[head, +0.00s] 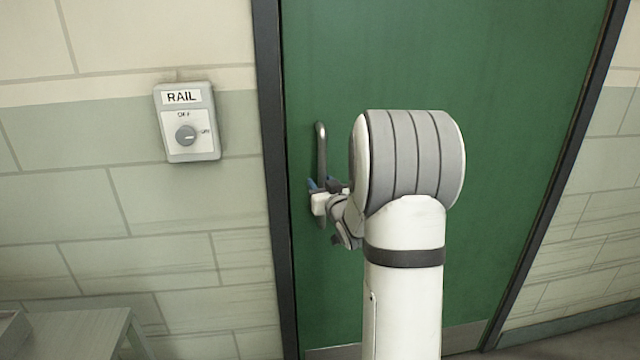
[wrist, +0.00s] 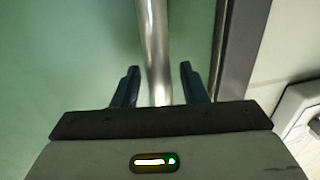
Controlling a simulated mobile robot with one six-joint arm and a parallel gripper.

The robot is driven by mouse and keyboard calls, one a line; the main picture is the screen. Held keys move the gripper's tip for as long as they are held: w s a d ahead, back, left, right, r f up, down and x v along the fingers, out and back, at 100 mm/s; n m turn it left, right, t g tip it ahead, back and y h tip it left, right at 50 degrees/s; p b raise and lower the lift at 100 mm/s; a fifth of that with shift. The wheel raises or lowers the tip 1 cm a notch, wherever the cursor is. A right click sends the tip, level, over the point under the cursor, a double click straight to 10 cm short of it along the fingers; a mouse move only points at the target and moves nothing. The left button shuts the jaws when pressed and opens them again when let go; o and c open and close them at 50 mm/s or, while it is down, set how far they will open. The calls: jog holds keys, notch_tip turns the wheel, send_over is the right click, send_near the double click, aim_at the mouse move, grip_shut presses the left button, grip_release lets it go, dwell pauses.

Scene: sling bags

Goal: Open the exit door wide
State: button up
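The green exit door (head: 480,90) stands shut in its dark frame in the head view. Its upright metal pull handle (head: 321,145) is near the door's left edge. In the wrist view the handle (wrist: 154,50) runs down between the two blue fingers of my gripper (wrist: 158,85). The fingers are apart, with a gap on each side of the bar. In the head view my gripper (head: 318,184) is at the handle, partly hidden by my arm.
A grey RAIL switch box (head: 187,122) with a round knob is on the wall left of the door. The dark door frame (head: 268,150) runs beside the handle. A low table (head: 80,335) stands at the bottom left.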

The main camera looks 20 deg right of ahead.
grip_shut()
dwell(0.4)
